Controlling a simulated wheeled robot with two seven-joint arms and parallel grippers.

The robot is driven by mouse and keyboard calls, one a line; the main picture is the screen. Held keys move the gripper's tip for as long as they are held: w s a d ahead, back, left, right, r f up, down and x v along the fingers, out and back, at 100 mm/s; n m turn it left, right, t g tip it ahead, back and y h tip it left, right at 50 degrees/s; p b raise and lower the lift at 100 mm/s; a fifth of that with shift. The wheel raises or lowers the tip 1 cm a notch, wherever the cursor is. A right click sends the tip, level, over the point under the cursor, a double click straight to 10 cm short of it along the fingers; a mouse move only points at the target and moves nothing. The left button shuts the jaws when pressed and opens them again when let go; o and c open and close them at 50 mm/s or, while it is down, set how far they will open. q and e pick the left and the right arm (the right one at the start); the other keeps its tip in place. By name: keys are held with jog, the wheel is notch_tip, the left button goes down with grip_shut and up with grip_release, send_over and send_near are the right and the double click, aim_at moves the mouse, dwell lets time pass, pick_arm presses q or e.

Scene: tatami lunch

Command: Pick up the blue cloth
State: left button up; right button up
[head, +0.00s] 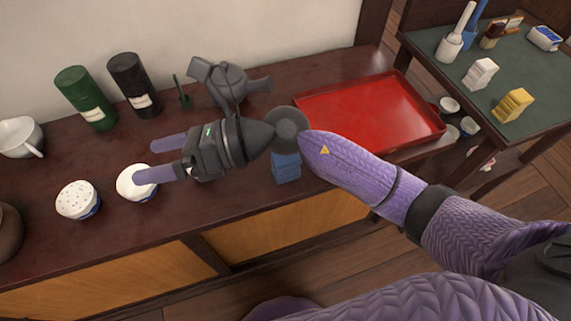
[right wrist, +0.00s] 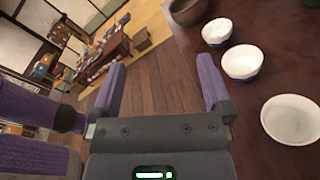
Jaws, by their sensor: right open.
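The blue cloth (head: 286,168) looks like a small folded stack on the dark wooden counter (head: 240,205), near its front edge. My right wrist and forearm pass over it and hide its upper part. My right gripper (head: 160,160) is open and empty, pointing left, away from the cloth. One finger shows in front of a white bowl (head: 133,184); I cannot tell whether they touch. In the right wrist view the open fingers (right wrist: 160,85) have nothing between them, and the cloth does not show. My left gripper is not in view.
A red tray (head: 360,112) lies right of the cloth. A dark teapot-like vessel (head: 228,82), black canister (head: 132,84) and green canister (head: 84,97) stand behind. A speckled bowl (head: 76,200) and white cup (head: 20,137) are left. A side table (head: 450,85) holds white and yellow stacks.

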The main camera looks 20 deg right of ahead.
jog(key=w+d+f+n+g+h, duration=0.1)
jog(key=d+f+n+g+h, duration=0.1)
jog(key=d+f+n+h, duration=0.4)
jog(key=h, duration=1.1)
send_over(286, 162)
jog(key=w, duration=0.2)
jog(key=f, duration=0.2)
jog(key=d+f, duration=0.1)
jog(key=shift+s+f+n, duration=0.25)
jog(key=shift+f+n, duration=0.05)
jog(key=shift+n, duration=0.1)
jog(key=f+b, duration=0.1)
jog(key=f, duration=0.2)
jog(key=f+b, duration=0.1)
jog(key=f, duration=0.2)
jog(key=f+b, duration=0.2)
jog(key=f, duration=0.1)
jog(key=shift+a+f, duration=0.25)
jog(key=shift+f, duration=0.05)
jog(key=shift+r, duration=0.15)
jog(key=shift+c, duration=0.4)
jog(key=c, duration=1.2)
